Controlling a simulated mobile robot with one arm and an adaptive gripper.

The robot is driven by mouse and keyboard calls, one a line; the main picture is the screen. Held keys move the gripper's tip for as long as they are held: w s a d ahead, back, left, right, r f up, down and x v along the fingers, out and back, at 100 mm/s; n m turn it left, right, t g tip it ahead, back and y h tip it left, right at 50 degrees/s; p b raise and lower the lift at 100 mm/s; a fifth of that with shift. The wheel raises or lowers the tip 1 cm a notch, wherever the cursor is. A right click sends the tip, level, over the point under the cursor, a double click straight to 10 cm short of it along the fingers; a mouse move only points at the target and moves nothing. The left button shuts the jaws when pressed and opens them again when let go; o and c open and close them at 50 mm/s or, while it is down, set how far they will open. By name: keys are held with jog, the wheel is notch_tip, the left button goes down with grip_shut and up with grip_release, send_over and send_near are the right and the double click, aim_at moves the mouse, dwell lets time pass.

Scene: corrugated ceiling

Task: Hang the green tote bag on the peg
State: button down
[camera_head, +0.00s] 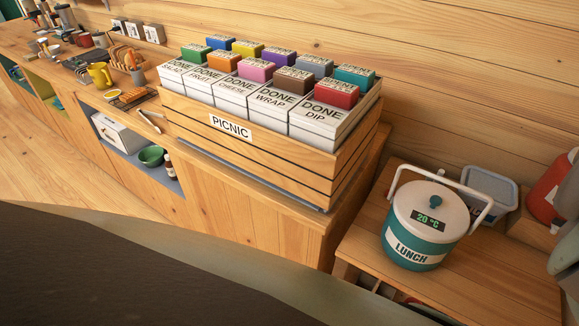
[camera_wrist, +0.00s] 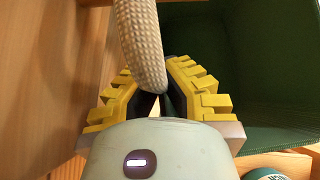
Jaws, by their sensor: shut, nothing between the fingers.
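In the wrist view, dark green fabric, seemingly the green tote bag (camera_wrist: 250,75), fills the right side behind my gripper. A thick beige woven strap (camera_wrist: 137,35), which looks like a bag handle, comes down from the top edge to the fingers. My gripper (camera_wrist: 163,98) has yellow ridged fingers and dark pads, and its tips meet near the strap's lower end. The fingers are shut with nothing held between them. The strap's end hides part of the tips, so I cannot tell whether they touch it. I cannot make out the peg in either view.
In the head view, a wooden picnic crate (camera_head: 262,153) with several labelled boxes stands on the counter. A teal lunch cooler (camera_head: 424,245) with a raised handle stands on a lower wooden surface at right. A grey-blue container (camera_head: 489,187) stands behind it. Mugs and utensils crowd the counter's far left.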

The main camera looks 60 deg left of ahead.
jog(key=c, duration=1.7)
grip_release()
jog(key=o, duration=0.6)
jog(key=shift+o, duration=0.2)
